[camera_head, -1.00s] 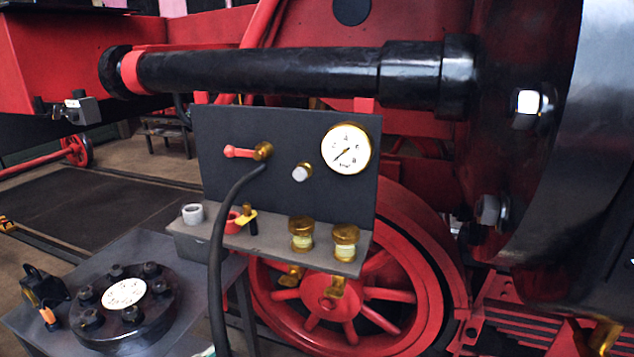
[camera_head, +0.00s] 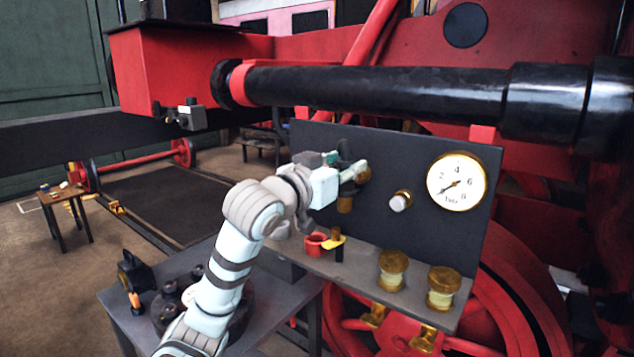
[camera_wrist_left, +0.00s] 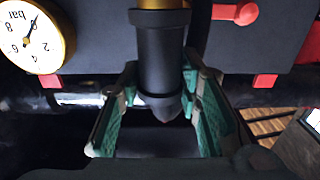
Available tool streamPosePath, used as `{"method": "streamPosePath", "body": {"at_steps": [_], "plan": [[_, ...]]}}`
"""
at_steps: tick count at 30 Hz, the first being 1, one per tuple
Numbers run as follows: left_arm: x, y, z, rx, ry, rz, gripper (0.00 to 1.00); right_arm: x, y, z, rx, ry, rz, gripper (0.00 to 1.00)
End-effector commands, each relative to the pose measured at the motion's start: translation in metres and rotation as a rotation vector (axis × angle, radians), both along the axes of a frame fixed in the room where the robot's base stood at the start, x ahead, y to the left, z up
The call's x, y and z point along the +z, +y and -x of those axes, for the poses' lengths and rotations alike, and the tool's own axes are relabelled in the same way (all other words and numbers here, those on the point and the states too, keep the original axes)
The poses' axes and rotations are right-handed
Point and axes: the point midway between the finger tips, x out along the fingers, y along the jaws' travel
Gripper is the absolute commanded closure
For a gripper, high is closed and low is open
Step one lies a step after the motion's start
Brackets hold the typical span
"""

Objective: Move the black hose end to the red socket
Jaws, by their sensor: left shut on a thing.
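The black hose end (camera_wrist_left: 160,60) shows in the left wrist view as a dark stepped cylinder below a brass fitting (camera_wrist_left: 160,4). My left gripper (camera_wrist_left: 158,85) is shut on it, with a green-padded finger on each side. In the head view my left gripper (camera_head: 352,176) is at the left part of the grey panel, by brass fittings. I cannot tell if the hose end is still seated on the brass. The red socket (camera_head: 315,244), a small red ring, stands on the shelf below the gripper. My right gripper is not in view.
The panel (camera_head: 400,150) carries a gauge (camera_head: 457,182) and a silver-tipped knob (camera_head: 400,201). A yellow-handled valve (camera_head: 334,241) stands right beside the red socket. Two brass cups (camera_head: 392,270) stand further right on the shelf. A long black cylinder (camera_head: 380,88) runs above the panel.

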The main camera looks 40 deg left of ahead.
Motion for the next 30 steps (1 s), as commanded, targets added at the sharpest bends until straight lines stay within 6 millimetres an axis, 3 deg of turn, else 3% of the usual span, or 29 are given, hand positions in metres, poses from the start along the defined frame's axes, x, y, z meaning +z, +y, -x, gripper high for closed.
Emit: {"method": "streamPosePath", "body": {"at_steps": [3,8,13,22,30], "plan": [[-0.011,0.047,-0.014,0.144,0.015,0.005,1.00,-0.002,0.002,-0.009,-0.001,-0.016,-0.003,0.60],[-0.034,0.076,-0.018,0.240,0.013,-0.007,1.00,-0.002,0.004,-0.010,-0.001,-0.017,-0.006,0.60],[-0.049,0.080,-0.017,0.255,0.007,-0.010,1.00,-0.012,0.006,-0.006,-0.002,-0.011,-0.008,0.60],[-0.085,0.080,-0.017,0.254,0.007,-0.010,1.00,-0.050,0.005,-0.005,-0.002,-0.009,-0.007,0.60],[-0.086,0.079,-0.017,0.253,0.007,-0.010,1.00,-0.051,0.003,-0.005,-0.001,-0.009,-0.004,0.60]]}}
